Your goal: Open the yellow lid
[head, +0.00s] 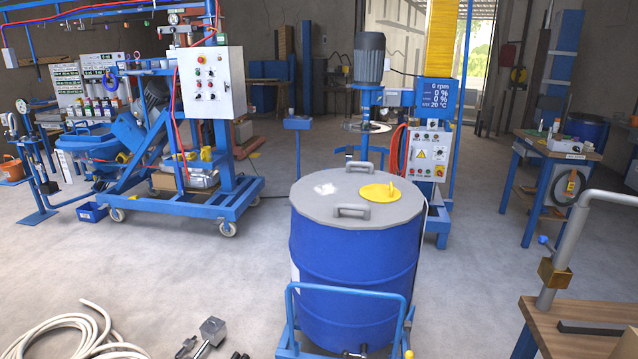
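A round yellow lid (379,193) with a small upright tab lies on the right part of the grey drum cover (322,206). The cover tops a large blue drum (345,265) in the middle of the head view. The yellow lid looks flat on the cover, so it appears closed. My gripper is not visible in this view.
The drum stands on a blue trolley with a tubular handle (345,291). Behind it is a mixer with a grey motor (369,58). A wooden table (585,312) stands at front right, a coiled hose (85,335) lies at front left.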

